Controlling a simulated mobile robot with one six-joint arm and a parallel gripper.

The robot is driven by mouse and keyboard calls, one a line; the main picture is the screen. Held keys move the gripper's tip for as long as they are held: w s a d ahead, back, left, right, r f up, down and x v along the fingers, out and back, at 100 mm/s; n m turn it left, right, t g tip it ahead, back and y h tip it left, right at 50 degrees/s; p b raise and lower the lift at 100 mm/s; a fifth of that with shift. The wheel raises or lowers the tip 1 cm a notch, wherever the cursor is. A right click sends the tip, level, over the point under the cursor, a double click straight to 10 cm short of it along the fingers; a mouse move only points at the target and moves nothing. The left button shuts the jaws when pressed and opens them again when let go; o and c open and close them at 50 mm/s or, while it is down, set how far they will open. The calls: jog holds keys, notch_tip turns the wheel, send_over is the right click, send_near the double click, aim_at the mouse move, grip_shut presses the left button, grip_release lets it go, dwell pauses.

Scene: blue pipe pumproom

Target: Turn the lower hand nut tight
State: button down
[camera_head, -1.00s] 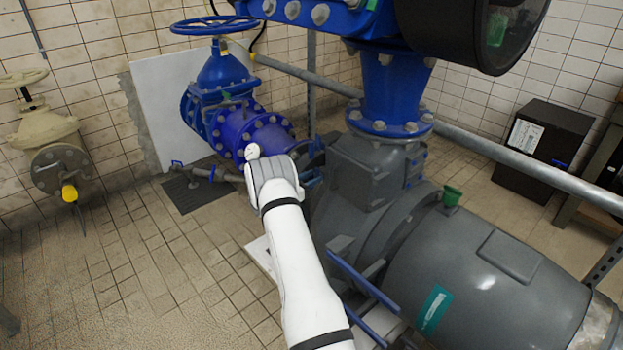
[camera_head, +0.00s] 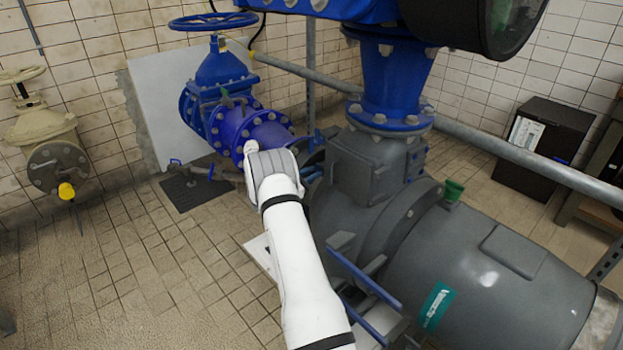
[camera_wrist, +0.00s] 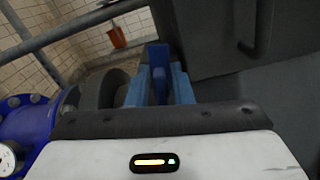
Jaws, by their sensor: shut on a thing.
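My gripper (camera_wrist: 160,78) shows in the wrist view with light blue fingers against the side of the grey pump body. The fingers are shut on a darker blue piece (camera_wrist: 159,66), which looks like the lower hand nut. Only part of it shows between the fingers. In the head view my white and grey wrist hides most of the gripper and the nut. Bits of light blue (camera_head: 313,170) show just right of the wrist, beside the pump.
The grey pump (camera_head: 365,170) stands right of my arm, with a blue pipe flange (camera_head: 245,135) and handwheel valve (camera_head: 215,22) behind. Blue bars (camera_head: 365,278) lie low, right of my forearm. A grey rail (camera_head: 500,155) crosses behind. Tiled floor (camera_head: 150,260) is clear at left.

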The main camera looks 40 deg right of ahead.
jog(key=m+b, duration=0.5)
jog(key=b, duration=0.2)
jog(key=s+f+m+b, duration=0.1)
jog(key=m+b, duration=0.4)
jog(key=b, duration=0.2)
jog(key=f+m+b, duration=0.1)
jog(key=m+b, duration=0.4)
jog(key=b, duration=0.2)
jog(key=shift+s+b, duration=0.25)
jog(key=shift+b, duration=0.1)
jog(key=c, duration=1.5)
grip_release()
jog(key=shift+r, duration=0.1)
jog(key=shift+s+a+p, duration=0.15)
jog(key=shift+a+p, duration=0.5)
jog(key=shift+a, duration=1.3)
jog(key=shift+s+a+p, duration=0.15)
jog(key=shift+a+p, duration=0.45)
jog(key=shift+a, duration=1.35)
